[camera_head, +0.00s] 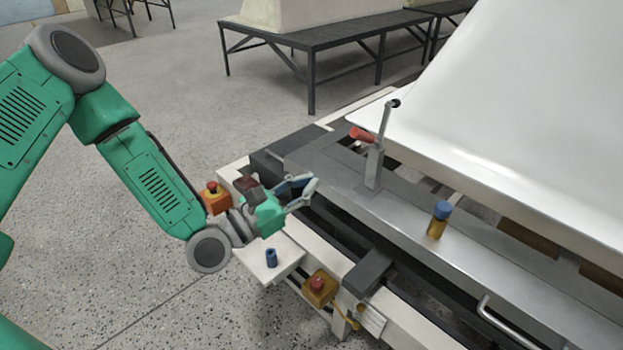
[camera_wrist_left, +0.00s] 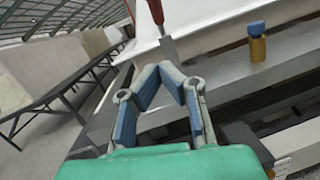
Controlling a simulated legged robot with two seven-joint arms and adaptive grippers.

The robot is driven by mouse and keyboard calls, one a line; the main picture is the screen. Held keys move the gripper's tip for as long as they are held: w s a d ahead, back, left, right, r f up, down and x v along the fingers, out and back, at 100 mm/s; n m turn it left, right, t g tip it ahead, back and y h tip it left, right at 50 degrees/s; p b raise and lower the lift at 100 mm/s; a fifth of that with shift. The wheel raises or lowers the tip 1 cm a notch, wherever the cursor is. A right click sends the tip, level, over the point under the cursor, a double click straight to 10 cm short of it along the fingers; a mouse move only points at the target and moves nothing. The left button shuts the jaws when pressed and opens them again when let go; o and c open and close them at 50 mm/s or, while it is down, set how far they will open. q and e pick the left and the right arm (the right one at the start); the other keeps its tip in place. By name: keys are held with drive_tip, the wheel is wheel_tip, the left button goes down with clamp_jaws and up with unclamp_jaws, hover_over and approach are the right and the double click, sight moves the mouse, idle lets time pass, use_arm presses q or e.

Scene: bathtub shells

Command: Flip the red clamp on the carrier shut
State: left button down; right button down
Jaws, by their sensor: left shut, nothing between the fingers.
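The red clamp (camera_head: 362,135) stands on the metal carrier (camera_head: 335,180), with its grey lever upright and a dark knob at the top. Its red grip sticks out to the left. In the left wrist view the red grip (camera_wrist_left: 157,10) and grey post show beyond the fingers, partly cut off by the top edge. My left gripper (camera_head: 312,182) is shut and empty. It is left of and lower in the picture than the clamp, apart from it. The wrist view shows its fingertips (camera_wrist_left: 162,70) together with nothing between them. My right gripper is not in view.
An amber bottle with a blue cap (camera_head: 438,222) stands on the carrier. A white shell (camera_head: 520,110) fills the right. Red-button boxes (camera_head: 318,290) and a small blue cylinder (camera_head: 271,258) are along the near edge. A metal handle (camera_head: 510,325) is at lower right.

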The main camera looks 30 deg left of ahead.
use_arm(q)
drive_tip(key=w+d+r+b, duration=0.2)
drive_tip(key=w+d+r, duration=0.2)
drive_tip(key=w, duration=0.4)
drive_tip(key=shift+d+r, duration=0.2)
drive_tip(key=shift+d, duration=0.3)
